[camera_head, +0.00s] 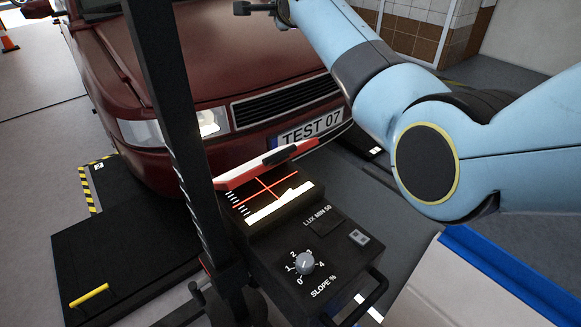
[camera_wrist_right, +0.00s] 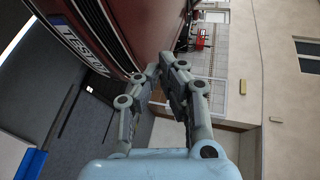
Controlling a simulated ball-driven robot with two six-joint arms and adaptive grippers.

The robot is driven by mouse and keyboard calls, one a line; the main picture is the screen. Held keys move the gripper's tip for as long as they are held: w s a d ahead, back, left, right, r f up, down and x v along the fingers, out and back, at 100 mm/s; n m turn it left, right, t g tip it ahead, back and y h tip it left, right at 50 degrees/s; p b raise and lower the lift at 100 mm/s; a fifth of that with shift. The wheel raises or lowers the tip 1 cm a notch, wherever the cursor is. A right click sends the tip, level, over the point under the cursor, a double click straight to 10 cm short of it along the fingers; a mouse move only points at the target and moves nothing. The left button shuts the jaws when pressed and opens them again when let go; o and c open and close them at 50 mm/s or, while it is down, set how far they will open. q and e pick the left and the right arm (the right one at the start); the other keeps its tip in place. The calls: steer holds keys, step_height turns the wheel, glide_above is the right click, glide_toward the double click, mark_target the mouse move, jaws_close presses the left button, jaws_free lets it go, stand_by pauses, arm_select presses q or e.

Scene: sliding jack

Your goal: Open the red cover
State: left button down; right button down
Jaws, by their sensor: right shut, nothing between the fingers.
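The red cover (camera_head: 252,172) is on top of the black headlight tester box (camera_head: 290,244), in the middle of the head view. It is tilted up at the far edge of the box, with a dark handle piece at its right part. The lit screen (camera_head: 268,198) with red cross lines shows in front of it. My right gripper (camera_head: 243,8) is at the top of the head view, above the car's bonnet and well apart from the cover. In the right wrist view my right gripper (camera_wrist_right: 163,67) is shut and empty. My left gripper is not in view.
A dark red car (camera_head: 215,60) with a TEST 07 plate stands right behind the tester. A black upright post (camera_head: 170,110) rises at the box's left. A grey knob (camera_head: 304,263) and a black handle (camera_head: 372,300) are on the box's near side.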

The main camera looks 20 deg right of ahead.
steer(key=s+f+n+t+y+b, duration=0.25)
steer(key=s+f, duration=0.25)
steer(key=s, duration=0.4)
steer(key=s+f+n+t+y+b, duration=0.1)
steer(key=s+f+t+y+b, duration=0.3)
steer(key=s, duration=0.4)
steer(key=s+f+n+t+y+b, duration=0.1)
steer(key=s+f+n+y+b, duration=0.15)
steer(key=s+f, duration=0.55)
steer(key=g+b, duration=0.2)
glide_toward(282, 155)
steer(key=shift+m, duration=0.4)
steer(key=x, duration=0.7)
steer(key=shift+r, duration=0.1)
